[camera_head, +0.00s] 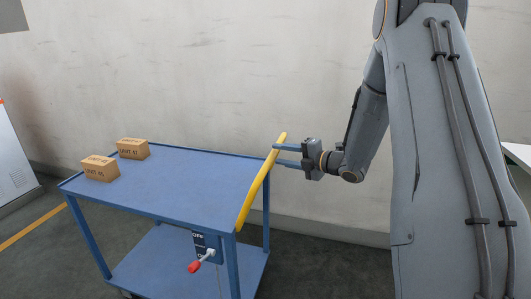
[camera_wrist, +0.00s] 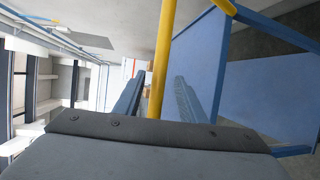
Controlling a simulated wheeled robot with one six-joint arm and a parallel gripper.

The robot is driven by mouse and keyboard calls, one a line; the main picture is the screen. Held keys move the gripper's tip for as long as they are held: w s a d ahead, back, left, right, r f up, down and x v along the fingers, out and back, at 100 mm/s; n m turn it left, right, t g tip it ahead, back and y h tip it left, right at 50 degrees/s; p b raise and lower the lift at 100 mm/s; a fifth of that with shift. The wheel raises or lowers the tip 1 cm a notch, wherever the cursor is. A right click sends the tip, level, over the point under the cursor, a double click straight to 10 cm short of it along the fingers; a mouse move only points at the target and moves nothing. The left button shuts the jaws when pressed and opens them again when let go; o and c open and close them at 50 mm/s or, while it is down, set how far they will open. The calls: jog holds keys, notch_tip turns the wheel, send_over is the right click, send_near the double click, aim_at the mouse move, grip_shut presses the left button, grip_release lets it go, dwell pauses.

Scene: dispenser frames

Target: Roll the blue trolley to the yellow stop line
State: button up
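The blue trolley (camera_head: 190,185) stands in the left half of the head view, with a flat top and a lower shelf. Its yellow handle (camera_head: 257,187) slants along the right end. My gripper (camera_head: 281,155) reaches in from the right at the handle's upper part. In the wrist view the yellow handle (camera_wrist: 160,60) passes between the two fingers (camera_wrist: 160,88), with gaps showing beside it, so the gripper looks open around it. A yellow line (camera_head: 36,224) runs along the floor left of the trolley, partly hidden behind it.
Two cardboard boxes (camera_head: 100,168) (camera_head: 133,149) sit on the trolley's top. A red-tipped lever (camera_head: 201,261) is on a panel marked OFF below the handle end. A wall (camera_head: 200,70) stands close behind. A pale cabinet (camera_head: 14,165) is at the far left.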

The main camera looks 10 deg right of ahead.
jog(key=p+x, duration=0.1)
jog(key=x, duration=0.6)
jog(key=shift+w+a+p, duration=0.2)
jog(key=shift+a+p, duration=0.05)
jog(key=shift+p, duration=0.1)
jog(key=shift+c, duration=0.3)
jog(key=shift+f, duration=0.1)
grip_shut()
